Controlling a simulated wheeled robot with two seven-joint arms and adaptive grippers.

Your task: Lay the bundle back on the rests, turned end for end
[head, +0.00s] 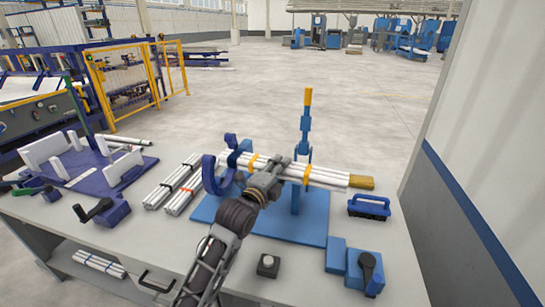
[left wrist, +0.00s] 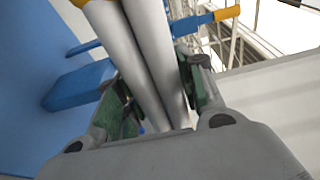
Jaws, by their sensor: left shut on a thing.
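The bundle (head: 330,177) is several white pipes bound by yellow bands, with a tan-yellow cap (head: 361,183) on its right end. It lies roughly level across the blue rests (head: 295,199) on a blue base plate (head: 260,224); whether it touches them I cannot tell. My left gripper (head: 270,174) is shut on the bundle between the two bands and hides part of it. In the left wrist view white pipes (left wrist: 150,60) run between the green-padded fingers (left wrist: 155,105), with a yellow band at the top. My right gripper is not in view.
A dark blue clamp (head: 212,176) stands at the bundle's left. A blue upright with a yellow tip (head: 306,125) rises behind it. Other pipe bundles (head: 173,180) lie left. A blue brush (head: 369,207), a lever box (head: 366,272) and a button box (head: 268,265) stand right and in front.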

